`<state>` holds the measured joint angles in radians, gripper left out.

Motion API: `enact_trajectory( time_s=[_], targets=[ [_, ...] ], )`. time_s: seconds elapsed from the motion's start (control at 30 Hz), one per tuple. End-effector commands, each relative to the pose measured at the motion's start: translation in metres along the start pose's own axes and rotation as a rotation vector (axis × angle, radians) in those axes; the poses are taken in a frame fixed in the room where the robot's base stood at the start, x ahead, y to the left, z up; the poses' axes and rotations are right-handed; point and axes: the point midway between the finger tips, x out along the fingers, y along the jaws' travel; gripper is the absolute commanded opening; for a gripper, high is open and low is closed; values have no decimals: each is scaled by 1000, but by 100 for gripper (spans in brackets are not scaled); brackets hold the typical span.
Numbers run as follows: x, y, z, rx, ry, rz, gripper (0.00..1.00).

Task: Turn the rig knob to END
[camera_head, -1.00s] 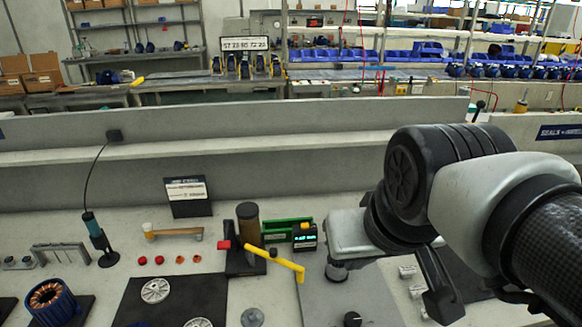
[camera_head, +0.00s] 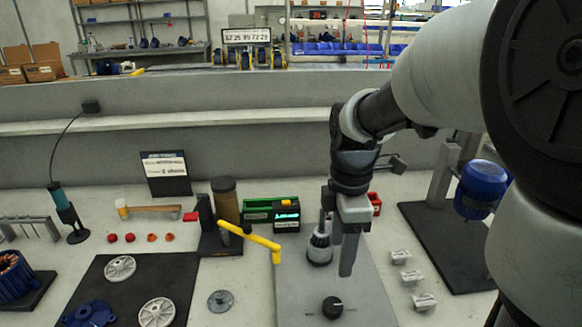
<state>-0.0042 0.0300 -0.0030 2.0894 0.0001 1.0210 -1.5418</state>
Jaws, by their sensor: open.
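The rig knob (camera_head: 332,307) is a small black round knob on the grey rig plate (camera_head: 293,290), near the bottom edge of the head view. A pale line on its top points to the right and slightly away. The markings around it are too small to read, so I cannot tell where END is. My gripper (camera_head: 337,250) is open and points down over the plate, above and behind the knob, apart from it. Nothing shows between its fingers. A grey and black upright fitting (camera_head: 319,248) stands on the plate beside the fingers, partly overlapped by them.
A yellow lever (camera_head: 250,237) reaches over the plate's left edge. A small display box (camera_head: 286,216) stands behind. Several pale labelled blocks (camera_head: 412,276) lie to the right, with a blue motor (camera_head: 482,188) on a stand beyond. A dark mat (camera_head: 112,300) with parts lies left.

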Motion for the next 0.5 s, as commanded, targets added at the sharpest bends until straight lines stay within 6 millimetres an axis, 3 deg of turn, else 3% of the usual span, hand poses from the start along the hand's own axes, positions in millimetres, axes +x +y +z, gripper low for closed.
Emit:
enact_trajectory(
  time_s=[0.17, 0.5],
  targets=[
    [18, 0, 0, -13, 0, -5, 55],
    [92, -1, 0, -10, 0, -7, 55]
  ],
)
